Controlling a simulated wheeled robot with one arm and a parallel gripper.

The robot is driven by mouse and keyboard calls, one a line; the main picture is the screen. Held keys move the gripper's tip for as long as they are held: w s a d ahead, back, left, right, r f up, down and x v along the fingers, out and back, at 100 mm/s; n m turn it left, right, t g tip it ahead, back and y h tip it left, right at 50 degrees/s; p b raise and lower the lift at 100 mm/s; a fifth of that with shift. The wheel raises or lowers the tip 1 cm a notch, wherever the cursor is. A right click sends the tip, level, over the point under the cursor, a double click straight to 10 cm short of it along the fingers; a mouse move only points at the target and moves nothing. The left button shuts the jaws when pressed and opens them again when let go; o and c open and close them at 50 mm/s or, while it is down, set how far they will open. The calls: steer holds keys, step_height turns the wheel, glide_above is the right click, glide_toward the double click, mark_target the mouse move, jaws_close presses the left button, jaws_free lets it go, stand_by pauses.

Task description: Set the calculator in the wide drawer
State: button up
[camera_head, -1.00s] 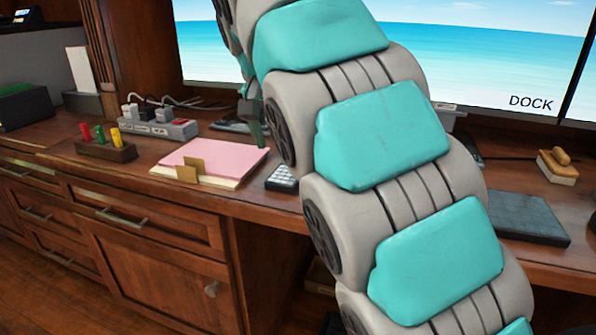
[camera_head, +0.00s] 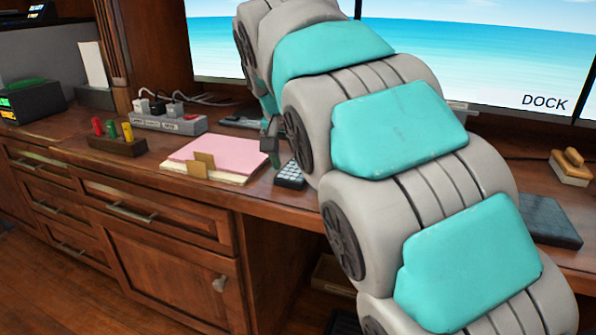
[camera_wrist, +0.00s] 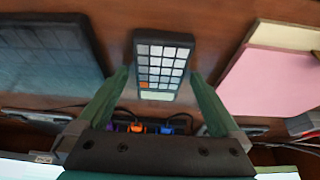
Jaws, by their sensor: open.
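The calculator (camera_wrist: 161,62) is a dark slab with pale keys and one orange key. It lies on the wooden desk, and in the head view its visible part (camera_head: 290,175) shows beside my arm. My gripper (camera_wrist: 160,82) is open in the wrist view, with one green finger on each side of the calculator's near end. Whether the fingers touch it I cannot tell. In the head view my arm hides most of the gripper; only a green part (camera_head: 270,140) shows. A wide drawer front (camera_head: 150,212) with a metal handle is shut below the desk top.
A pink paper stack (camera_head: 215,158) with a tan holder lies left of the calculator. A dark flat pad (camera_wrist: 50,62) lies on its other side. A power strip (camera_head: 168,123), a marker block (camera_head: 118,146) and a wooden stamp (camera_head: 571,166) stand on the desk. A cupboard door (camera_head: 175,270) is below.

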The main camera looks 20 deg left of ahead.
steer(key=shift+c, duration=0.2)
steer(key=c, duration=1.4)
steer(key=shift+c, duration=0.2)
steer(key=shift+r, duration=0.1)
